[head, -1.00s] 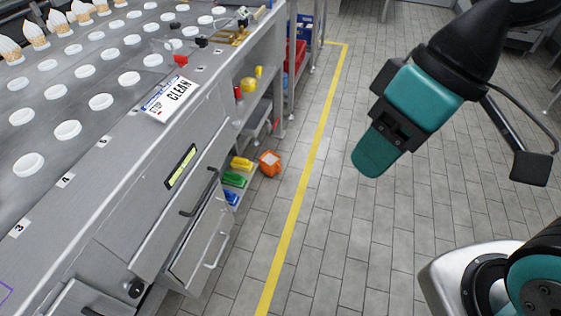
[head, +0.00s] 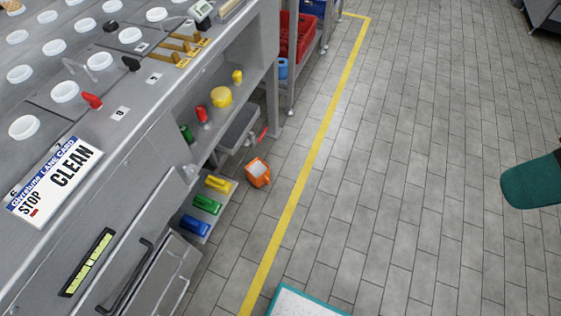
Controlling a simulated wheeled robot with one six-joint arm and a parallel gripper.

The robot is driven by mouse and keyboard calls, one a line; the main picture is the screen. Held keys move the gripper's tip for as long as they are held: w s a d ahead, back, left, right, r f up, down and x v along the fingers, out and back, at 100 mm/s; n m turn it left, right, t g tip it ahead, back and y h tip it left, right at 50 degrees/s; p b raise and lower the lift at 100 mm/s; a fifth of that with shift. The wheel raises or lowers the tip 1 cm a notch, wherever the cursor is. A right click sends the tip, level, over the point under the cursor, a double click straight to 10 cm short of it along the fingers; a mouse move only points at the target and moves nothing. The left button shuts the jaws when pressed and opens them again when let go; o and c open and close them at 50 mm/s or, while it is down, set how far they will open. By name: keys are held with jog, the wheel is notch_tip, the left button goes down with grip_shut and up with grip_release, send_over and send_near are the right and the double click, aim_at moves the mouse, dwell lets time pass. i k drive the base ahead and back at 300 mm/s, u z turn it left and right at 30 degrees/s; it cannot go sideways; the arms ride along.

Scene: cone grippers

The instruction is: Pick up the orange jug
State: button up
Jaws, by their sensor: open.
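The orange jug (head: 259,175) stands on the tiled floor in the head view, close beside the open shelves of the steel counter and left of the yellow floor line. Its top looks open and pale inside. My gripper (head: 530,184) shows only in part at the right edge, as a teal and dark end. It is far to the right of the jug, apart from it and holding nothing that I can see. Most of it lies outside the picture.
The steel counter (head: 150,140) fills the left, with a sign (head: 52,182) on its edge. Yellow, green and blue items (head: 207,204) sit on a low shelf beside the jug. A red crate (head: 296,38) stands farther back.

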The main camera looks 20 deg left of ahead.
aim_at(258, 172)
jog(key=u, duration=0.1)
jog(key=i, duration=0.85)
jog(key=u, duration=0.8)
jog(key=i, duration=0.65)
jog(key=u, duration=0.45)
